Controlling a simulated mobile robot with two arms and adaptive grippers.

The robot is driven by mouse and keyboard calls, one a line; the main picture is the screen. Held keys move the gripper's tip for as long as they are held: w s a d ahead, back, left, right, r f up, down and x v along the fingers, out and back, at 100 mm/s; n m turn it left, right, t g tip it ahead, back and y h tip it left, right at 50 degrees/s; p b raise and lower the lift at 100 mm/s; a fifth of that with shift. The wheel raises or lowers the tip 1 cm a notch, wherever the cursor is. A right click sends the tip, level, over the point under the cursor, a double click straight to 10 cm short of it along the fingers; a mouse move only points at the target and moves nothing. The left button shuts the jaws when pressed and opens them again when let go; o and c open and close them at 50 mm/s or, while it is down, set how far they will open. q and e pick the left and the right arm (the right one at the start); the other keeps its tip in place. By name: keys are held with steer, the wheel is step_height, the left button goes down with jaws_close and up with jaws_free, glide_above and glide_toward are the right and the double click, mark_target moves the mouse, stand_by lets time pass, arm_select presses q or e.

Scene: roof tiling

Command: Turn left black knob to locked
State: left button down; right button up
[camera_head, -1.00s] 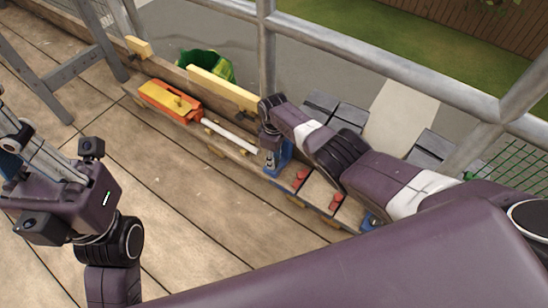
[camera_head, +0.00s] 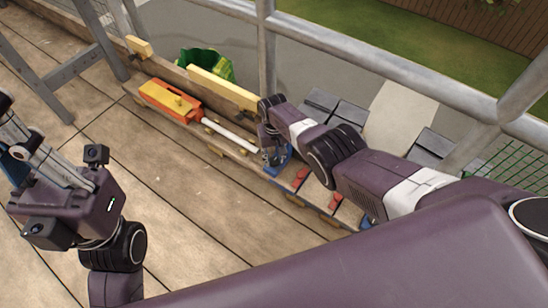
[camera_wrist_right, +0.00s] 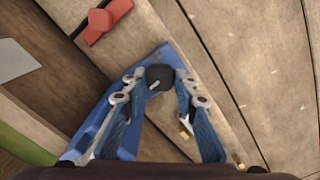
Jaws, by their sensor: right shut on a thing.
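The black knob (camera_wrist_right: 160,77) shows in the right wrist view between my right fingertips, on a blue plate (camera_wrist_right: 98,122). A short pale mark or pin lies at its lower left edge. My right gripper (camera_wrist_right: 157,86) is shut on the knob, with a blue finger on each side. In the head view my right gripper (camera_head: 273,155) is at the low board, mostly hidden by its own wrist; the knob is not clear there. My left gripper (camera_head: 18,152) is at the left edge, away from the board, and its jaws are not clear.
A red handle (camera_wrist_right: 105,18) sits near the knob; two red handles (camera_head: 300,178) show along the board. An orange tool (camera_head: 168,100) with a white tube (camera_head: 228,134) lies to the left. A metal railing (camera_head: 390,72) runs behind. The wooden floor in front is clear.

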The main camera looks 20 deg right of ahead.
mark_target(274, 161)
steer(key=shift+s+m, duration=0.1)
steer(key=shift+m, duration=0.5)
steer(key=o, duration=1.1)
steer(key=shift+o, duration=0.2)
steer(key=shift+r, duration=0.1)
steer(key=shift+r, duration=0.65)
step_height(274, 161, up, 10)
steer(key=shift+r, duration=0.25)
